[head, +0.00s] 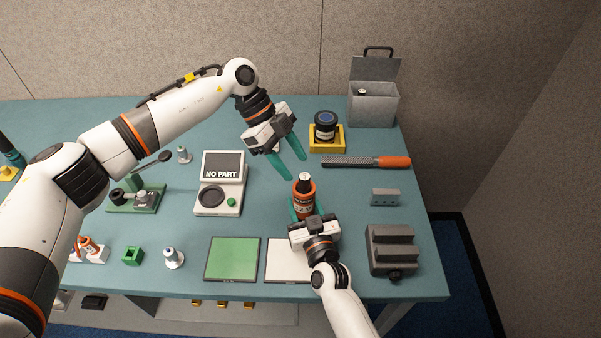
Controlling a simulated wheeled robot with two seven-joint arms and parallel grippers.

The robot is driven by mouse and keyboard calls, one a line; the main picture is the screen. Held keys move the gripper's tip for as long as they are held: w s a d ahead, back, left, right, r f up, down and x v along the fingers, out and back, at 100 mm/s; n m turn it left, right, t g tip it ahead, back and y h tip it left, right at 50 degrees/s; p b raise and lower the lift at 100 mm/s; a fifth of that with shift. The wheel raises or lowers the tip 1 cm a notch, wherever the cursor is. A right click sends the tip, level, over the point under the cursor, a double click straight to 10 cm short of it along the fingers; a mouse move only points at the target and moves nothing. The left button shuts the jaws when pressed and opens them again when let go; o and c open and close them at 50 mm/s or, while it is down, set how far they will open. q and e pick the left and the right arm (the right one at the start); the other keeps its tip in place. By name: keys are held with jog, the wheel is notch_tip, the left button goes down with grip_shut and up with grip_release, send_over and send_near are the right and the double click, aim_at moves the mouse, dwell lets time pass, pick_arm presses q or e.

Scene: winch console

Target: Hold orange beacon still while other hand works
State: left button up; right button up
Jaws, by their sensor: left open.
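The orange beacon (304,204), an upright orange cylinder with a pale top and a "12 V" label, is right of the table's middle. My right gripper (305,208) reaches it from the front edge. A teal finger shows against its left side, and the gripper body hides its lower front. I cannot tell whether the fingers press on it or whether its base touches the table. My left gripper (291,160) is open and empty, above and slightly left of the beacon, with its fingers pointing down toward it.
A "NO PART" display stand (222,166) is to the left. A black jar in a yellow holder (327,144), an orange-handled file (392,162) and an open grey box (374,108) are behind. A vise-like grey block (392,250) is right. Green (232,259) and white (279,268) mats lie in front.

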pick_arm(q)
jog(key=v, duration=0.6)
jog(key=shift+a+r, duration=0.1)
jog(key=shift+r, duration=0.05)
pick_arm(e)
jog(key=o, duration=1.2)
pick_arm(q)
jog(key=shift+w, duration=0.1)
